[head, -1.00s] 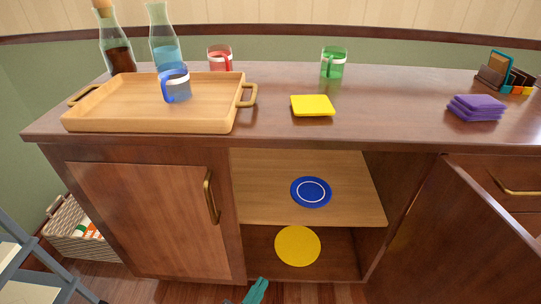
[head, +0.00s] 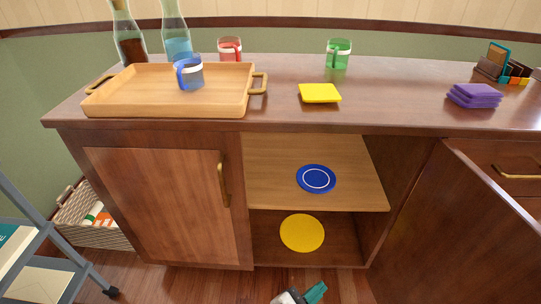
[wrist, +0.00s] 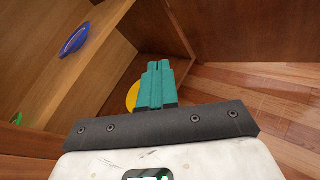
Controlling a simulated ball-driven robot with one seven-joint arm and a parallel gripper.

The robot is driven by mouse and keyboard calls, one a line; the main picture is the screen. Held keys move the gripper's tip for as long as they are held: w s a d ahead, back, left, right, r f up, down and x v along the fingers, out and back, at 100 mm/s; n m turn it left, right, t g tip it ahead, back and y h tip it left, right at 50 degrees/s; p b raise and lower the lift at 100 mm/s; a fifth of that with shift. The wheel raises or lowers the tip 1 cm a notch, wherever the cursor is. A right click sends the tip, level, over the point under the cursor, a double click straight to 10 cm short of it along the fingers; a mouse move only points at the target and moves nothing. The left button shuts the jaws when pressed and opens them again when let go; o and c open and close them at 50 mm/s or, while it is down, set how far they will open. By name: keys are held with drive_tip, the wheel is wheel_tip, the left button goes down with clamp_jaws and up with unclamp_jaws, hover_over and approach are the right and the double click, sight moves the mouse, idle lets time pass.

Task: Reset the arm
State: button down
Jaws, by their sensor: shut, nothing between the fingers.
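My gripper (head: 316,292) shows at the bottom edge of the head view, low in front of the open cabinet and above the wooden floor. In the wrist view its teal fingers (wrist: 156,83) are together, with nothing between them. They point toward the cabinet's lower part and overlap the yellow disc in that view. My gripper is apart from the cabinet and its contents in the head view. Most of my arm is out of the head view.
The right cabinet door (head: 462,225) stands open. A blue plate (head: 316,179) lies on the shelf, a yellow disc (head: 302,233) below it. On the counter are a tray (head: 165,110), mugs, bottles and purple cloths (head: 474,95).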

drive_tip(key=s+d+f+m+g+y, duration=0.2)
drive_tip(key=s+d+m+g, duration=0.3)
drive_tip(key=d, duration=0.3)
drive_tip(key=s+d+f+m+g+y, duration=0.1)
drive_tip(key=s+d+f+m+g, duration=0.15)
drive_tip(key=s+d+m, duration=0.4)
drive_tip(key=s+d+r+m+g+y, duration=0.25)
drive_tip(key=s+m+y, duration=0.45)
drive_tip(key=s+m, duration=0.35)
wheel_tip(320, 180, up, 31)
drive_tip(key=p, duration=3)
drive_tip(key=shift+m+t+y, duration=0.4)
drive_tip(key=shift+s+a+f, duration=0.1)
drive_tip(key=shift+a, duration=0.05)
